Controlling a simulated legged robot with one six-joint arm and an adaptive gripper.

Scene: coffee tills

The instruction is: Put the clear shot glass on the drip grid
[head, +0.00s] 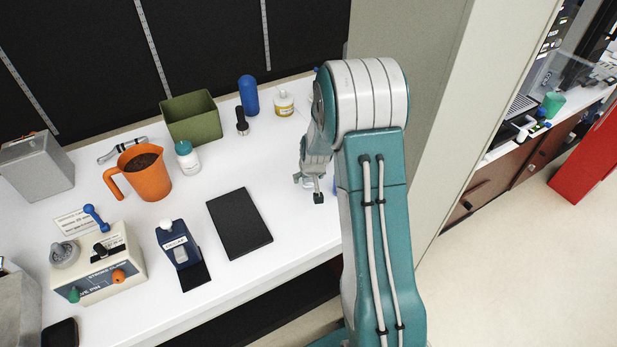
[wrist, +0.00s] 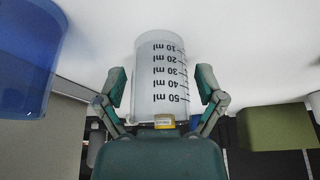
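A clear, frosted-looking glass (wrist: 160,75) with black ml marks, which appears to be the shot glass, stands between the fingers of my gripper (wrist: 162,88) in the wrist view. The fingers are open around it, with a narrow gap on both sides. In the head view my gripper (head: 314,184) hangs over the right part of the white counter; I cannot make out the glass there. A flat black slab (head: 240,222) lies on the counter left of my gripper. A dark slatted surface (head: 522,105), possibly the drip grid, shows at the far right beyond the wall.
A blue container (wrist: 24,55) is close at the left in the wrist view. An olive bin (head: 190,118), a blue bottle (head: 248,95), a yellow-labelled jar (head: 284,103) and an orange jug (head: 145,174) stand on the counter. A pale wall (head: 440,120) separates it from the right-hand counter.

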